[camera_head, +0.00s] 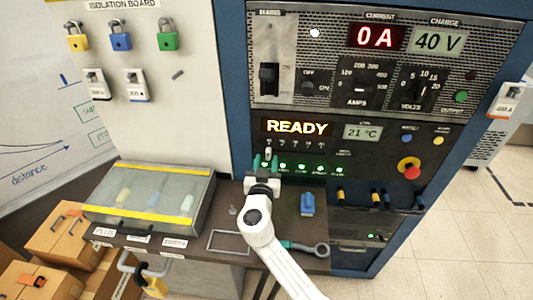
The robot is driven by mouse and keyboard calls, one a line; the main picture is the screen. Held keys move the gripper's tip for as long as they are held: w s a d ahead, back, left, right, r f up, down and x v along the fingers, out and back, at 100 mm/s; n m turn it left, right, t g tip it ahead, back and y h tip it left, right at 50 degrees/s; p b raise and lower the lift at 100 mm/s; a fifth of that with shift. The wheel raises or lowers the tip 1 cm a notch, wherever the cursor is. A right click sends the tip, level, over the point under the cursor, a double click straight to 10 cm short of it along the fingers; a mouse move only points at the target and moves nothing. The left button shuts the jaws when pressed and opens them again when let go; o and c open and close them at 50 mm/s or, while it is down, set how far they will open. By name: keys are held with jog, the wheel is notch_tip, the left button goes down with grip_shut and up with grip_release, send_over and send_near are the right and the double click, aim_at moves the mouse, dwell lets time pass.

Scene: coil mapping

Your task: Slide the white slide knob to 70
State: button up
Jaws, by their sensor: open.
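My gripper (266,161) is at the front of the blue cabinet, just below the lit READY display. Its two teal fingertips are apart, so it is open. A small white piece, seemingly the white slide knob (268,151), shows between and just above the fingertips. It is at the left end of a row of small marks on the dark panel. I cannot tell whether the fingers touch it. The scale numbers are too small to read, and my gripper hides the panel below the knob.
Green lights (301,167) line the panel right of my gripper. A red emergency button (409,167) is farther right. Padlocks (120,40) hang upper left.

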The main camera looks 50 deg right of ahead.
aim_at(268, 155)
jog(key=shift+x, duration=1.6)
grip_shut()
